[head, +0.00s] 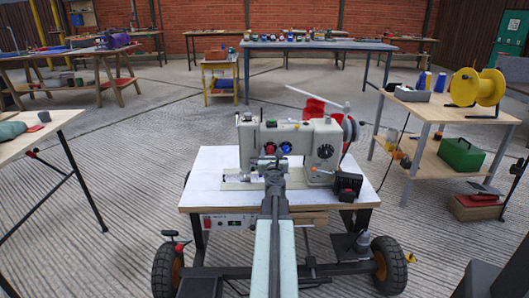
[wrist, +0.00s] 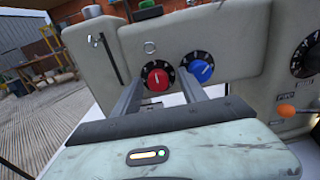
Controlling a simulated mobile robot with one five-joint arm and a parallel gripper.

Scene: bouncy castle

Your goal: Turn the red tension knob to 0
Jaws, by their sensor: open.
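The red tension knob (wrist: 158,79) is on the front of the pale sewing machine (head: 290,138), with a black dial ring around it and a white pointer mark; its digits are too small to read. A blue knob (wrist: 202,71) with its own dial sits just to its right. In the wrist view the left finger lies left of the red knob and the right finger overlaps the area below the blue knob. I see no contact with the red knob.
The machine stands on a wheeled white-topped cart (head: 205,180). A large black dial (wrist: 306,57) and an orange-tipped lever (wrist: 287,111) are to the right on the machine. A black box (head: 346,186) sits at the cart's right. A shelf table (head: 420,110) stands further right.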

